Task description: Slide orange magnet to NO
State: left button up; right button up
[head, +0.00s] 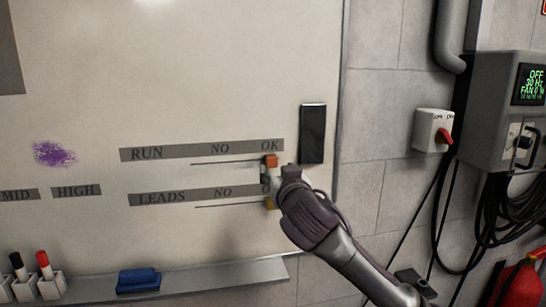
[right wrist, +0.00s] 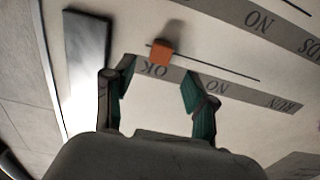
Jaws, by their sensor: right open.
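The orange magnet (head: 271,160) sits on the whiteboard, on the thin line under the RUN label strip (head: 180,152), at the OK end. NO is printed to its left on the same strip. In the right wrist view the magnet (right wrist: 161,51) shows just beyond my fingertips, roughly between them, with the lettering upside down. My right gripper (right wrist: 158,70) is open and empty, its two green-padded fingers spread on either side of the OK print. In the head view my right gripper (head: 268,178) is just below the magnet and hides part of the LEADS strip (head: 180,197). My left gripper is not in view.
A black rectangular block (head: 313,133) is on the board to the right. A marker tray (head: 210,277) with a blue eraser (head: 138,281) runs below. The line left of the orange magnet is clear.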

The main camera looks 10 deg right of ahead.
aim_at(272, 162)
jog(key=w+p, duration=0.1)
jog(key=w, duration=0.3)
jog(key=shift+w+r, duration=0.1)
jog(key=shift+w, duration=0.25)
jog(key=shift+w+p, duration=0.35)
jog(key=shift+w, duration=0.35)
jog(key=shift+c, duration=0.3)
grip_shut()
